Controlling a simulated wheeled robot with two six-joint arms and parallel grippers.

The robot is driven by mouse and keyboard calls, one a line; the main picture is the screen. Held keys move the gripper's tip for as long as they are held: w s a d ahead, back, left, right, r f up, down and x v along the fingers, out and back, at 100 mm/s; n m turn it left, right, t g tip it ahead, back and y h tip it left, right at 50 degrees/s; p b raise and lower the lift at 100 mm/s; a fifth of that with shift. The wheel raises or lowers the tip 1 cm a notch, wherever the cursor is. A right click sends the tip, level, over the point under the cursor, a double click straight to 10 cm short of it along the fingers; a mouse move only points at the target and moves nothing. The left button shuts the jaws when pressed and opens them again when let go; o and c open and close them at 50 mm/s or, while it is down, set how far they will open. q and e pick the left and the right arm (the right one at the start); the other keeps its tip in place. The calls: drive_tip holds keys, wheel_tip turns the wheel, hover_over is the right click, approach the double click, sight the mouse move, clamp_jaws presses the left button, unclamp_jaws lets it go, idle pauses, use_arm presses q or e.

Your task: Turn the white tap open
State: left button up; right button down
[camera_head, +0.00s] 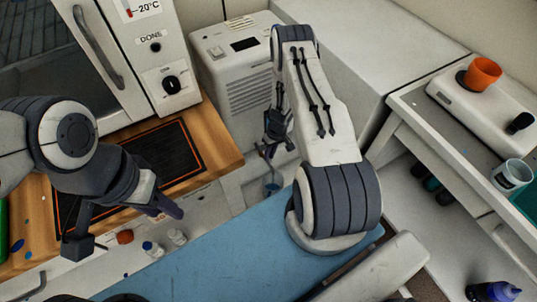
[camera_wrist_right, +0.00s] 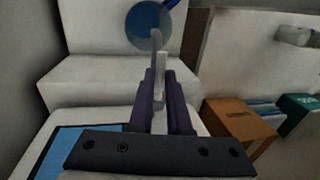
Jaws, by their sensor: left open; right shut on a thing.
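I cannot make out the white tap with certainty in either view. A pale, rounded fitting (camera_wrist_right: 293,36) shows at the upper right of the right wrist view, but I cannot tell what it is. My right gripper (camera_wrist_right: 158,75) is shut on the grey handle of a round vessel (camera_wrist_right: 149,24) with blue inside. In the head view this gripper (camera_head: 268,150) is beside the white machine, with the vessel (camera_head: 272,187) below it. My left gripper (camera_head: 122,224) is open at the left, its fingers spread over the wooden bench's front edge.
A wooden bench (camera_head: 226,158) bears a black mat (camera_head: 160,150) before the oven (camera_head: 135,60). A white machine (camera_head: 232,75) stands behind. Small white bottles (camera_head: 152,249) stand below the bench edge.

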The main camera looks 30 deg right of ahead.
drive_tip(key=c, duration=0.9)
unclamp_jaws()
drive_tip(key=shift+o, duration=0.2)
wheel_tip(320, 180, up, 10)
drive_tip(key=d+p, duration=0.1)
drive_tip(key=d, duration=0.1)
drive_tip(key=shift+r, duration=0.15)
